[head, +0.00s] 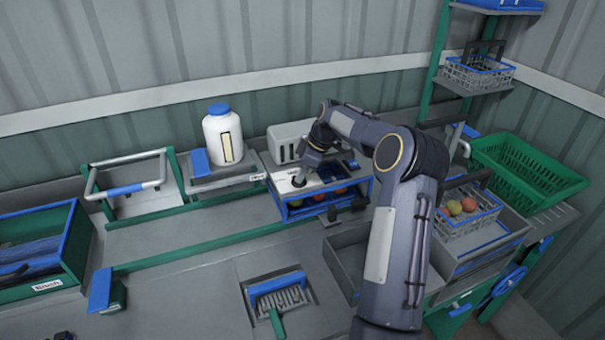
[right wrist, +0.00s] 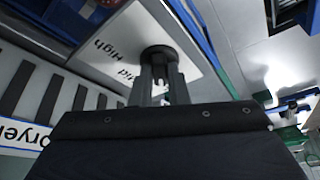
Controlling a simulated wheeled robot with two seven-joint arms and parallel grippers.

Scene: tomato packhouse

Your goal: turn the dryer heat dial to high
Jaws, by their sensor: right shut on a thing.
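The dryer (head: 290,135) is a grey box with dark slots at the back of the bench, with a white panel (head: 282,186) at its front. In the right wrist view, the heat dial (right wrist: 158,53) is a dark round knob on the white panel (right wrist: 150,28), with "Mid" and "High" lettering beside it. My right gripper (head: 300,176) reaches down onto the panel. In the right wrist view its fingers (right wrist: 160,82) are shut on the dial. The dial's pointer is hidden, so its setting cannot be told. My left gripper is not in view.
A white jar (head: 223,138) stands left of the dryer. A blue-framed tray with several tomatoes (head: 320,196) lies just below the panel. A brush (head: 280,300) lies in front. A green crate (head: 528,170) and wire basket (head: 465,222) stand right of my arm.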

